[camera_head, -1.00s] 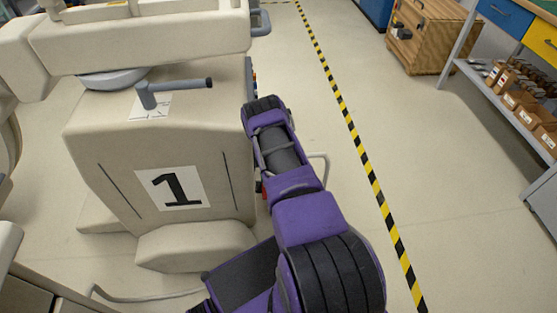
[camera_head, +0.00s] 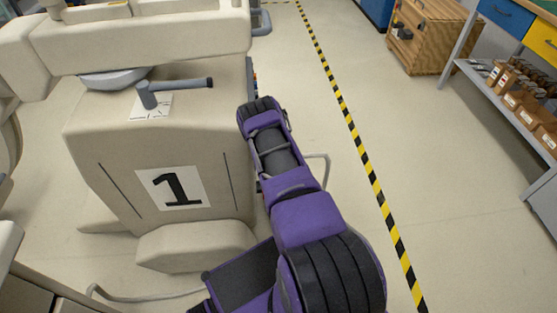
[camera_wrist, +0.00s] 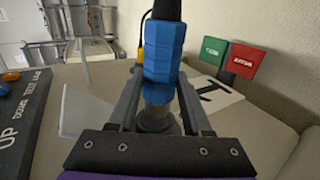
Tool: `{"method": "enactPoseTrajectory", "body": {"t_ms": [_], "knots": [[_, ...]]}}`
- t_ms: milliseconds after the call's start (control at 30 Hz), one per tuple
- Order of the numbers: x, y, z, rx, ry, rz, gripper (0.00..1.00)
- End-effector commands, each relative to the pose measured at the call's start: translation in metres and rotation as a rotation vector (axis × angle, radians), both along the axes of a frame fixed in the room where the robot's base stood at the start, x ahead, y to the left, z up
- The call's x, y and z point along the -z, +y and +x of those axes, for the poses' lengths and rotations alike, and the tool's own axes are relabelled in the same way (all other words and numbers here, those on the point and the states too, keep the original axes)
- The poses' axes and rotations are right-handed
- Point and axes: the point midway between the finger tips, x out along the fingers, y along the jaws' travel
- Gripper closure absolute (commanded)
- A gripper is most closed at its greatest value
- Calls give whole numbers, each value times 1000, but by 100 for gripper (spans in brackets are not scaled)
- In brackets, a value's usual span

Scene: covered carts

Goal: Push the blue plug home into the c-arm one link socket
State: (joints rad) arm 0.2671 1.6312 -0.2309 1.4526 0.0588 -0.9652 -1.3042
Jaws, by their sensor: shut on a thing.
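The c-arm one (camera_head: 110,165) is the beige cart with a black "1" on a white plate, at left in the head view. In the wrist view my gripper (camera_wrist: 160,105) is shut on the blue plug (camera_wrist: 164,55), one finger on each side of it. The plug has a faceted blue body, with a black cable end above. A grey round part (camera_wrist: 156,118) shows below the blue body, between the fingers. I cannot tell whether it belongs to the plug or the socket, nor how deep the plug sits. The head view hides the gripper and plug behind my arm.
In the wrist view a green tag (camera_wrist: 213,50) and a red tag (camera_wrist: 243,62) stand close right of the plug. A dark lettered panel (camera_wrist: 22,125) is at left. A grey lever (camera_head: 180,88) tops the cart. Floor right of my arm is clear to the striped tape (camera_head: 352,133).

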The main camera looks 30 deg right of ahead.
Motion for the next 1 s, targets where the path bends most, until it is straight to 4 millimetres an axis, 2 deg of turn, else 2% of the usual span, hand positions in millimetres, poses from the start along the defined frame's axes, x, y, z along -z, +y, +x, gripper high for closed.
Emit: {"method": "enactPoseTrajectory", "body": {"t_ms": [433, 1000], "knots": [[-1, 1, 1, 0, -2, -1, 100], [-1, 13, 7, -1, -2, 0, 100]]}}
